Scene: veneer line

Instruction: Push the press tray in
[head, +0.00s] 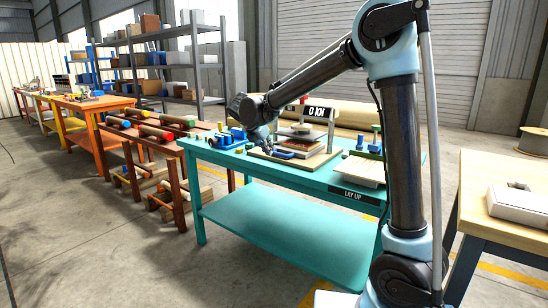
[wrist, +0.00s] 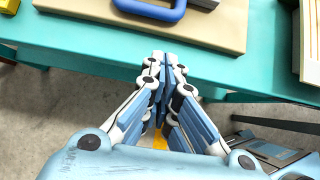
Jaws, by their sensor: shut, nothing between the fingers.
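The press with a "0 kN" display (head: 318,112) stands on the teal lay-up table (head: 300,178). Its wooden base board (head: 318,160) lies on the table top and also shows in the wrist view (wrist: 215,35). A blue handle (head: 284,155) at the near side of the press appears to belong to the press tray; it also shows at the top edge of the wrist view (wrist: 150,12). The tray body is mostly out of the wrist view. My gripper (wrist: 164,60) is shut and empty, apart from the handle, with its tips by the table's front edge.
A blue holder (head: 228,138) stands left of the press. A pale stack (head: 358,172) and blue-and-green items (head: 375,142) stand right of it. A red-brown rack with rolls (head: 150,130) is further left. A wooden-topped table (head: 505,205) is at right.

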